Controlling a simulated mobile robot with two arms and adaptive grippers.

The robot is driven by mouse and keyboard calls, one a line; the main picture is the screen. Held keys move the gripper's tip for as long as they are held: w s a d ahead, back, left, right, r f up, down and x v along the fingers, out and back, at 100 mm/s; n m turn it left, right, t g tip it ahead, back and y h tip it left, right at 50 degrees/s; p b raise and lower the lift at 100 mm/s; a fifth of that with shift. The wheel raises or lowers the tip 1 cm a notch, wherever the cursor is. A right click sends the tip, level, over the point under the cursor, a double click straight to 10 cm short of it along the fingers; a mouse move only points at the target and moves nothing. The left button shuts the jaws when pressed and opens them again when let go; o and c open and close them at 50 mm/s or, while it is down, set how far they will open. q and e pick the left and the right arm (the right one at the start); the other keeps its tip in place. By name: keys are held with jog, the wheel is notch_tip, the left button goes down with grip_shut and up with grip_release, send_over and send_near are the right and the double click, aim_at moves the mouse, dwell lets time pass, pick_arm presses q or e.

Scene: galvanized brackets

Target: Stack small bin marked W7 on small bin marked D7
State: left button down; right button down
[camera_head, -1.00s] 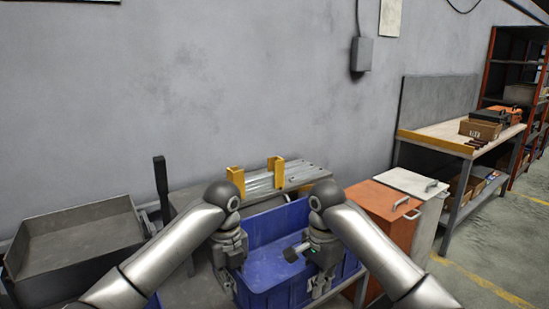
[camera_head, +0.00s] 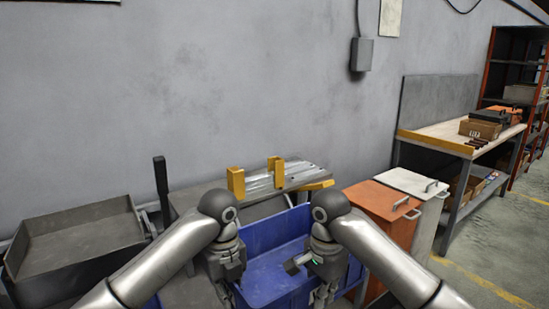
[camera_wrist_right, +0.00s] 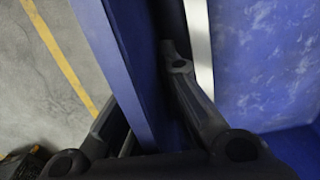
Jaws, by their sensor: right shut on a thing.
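A blue bin (camera_head: 275,272) is low in the middle of the head view, between my two arms. No W7 or D7 mark is readable, so I cannot tell which bin it is, and no second small bin can be made out. My right gripper (camera_head: 322,292) is at the bin's right side. In the right wrist view its fingers (camera_wrist_right: 143,85) lie on both sides of a blue wall (camera_wrist_right: 118,60), shut on it. My left gripper (camera_head: 230,293) is at the bin's left side; its fingertips are mostly hidden, so its grip is unclear.
A grey bench with a metal plate (camera_head: 285,180) and yellow brackets stands behind the bin. A grey tray (camera_head: 75,240) is at left. Orange (camera_head: 385,205) and white (camera_head: 418,184) cabinets stand at right, before a workbench (camera_head: 450,134). Open floor lies at far right.

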pick_arm(q)
jog(key=shift+s, duration=0.55)
pick_arm(e)
jog(key=shift+s+a+r, duration=0.1)
jog(key=shift+s+a, duration=0.05)
jog(key=shift+s, duration=0.4)
pick_arm(q)
jog(key=shift+d, duration=0.1)
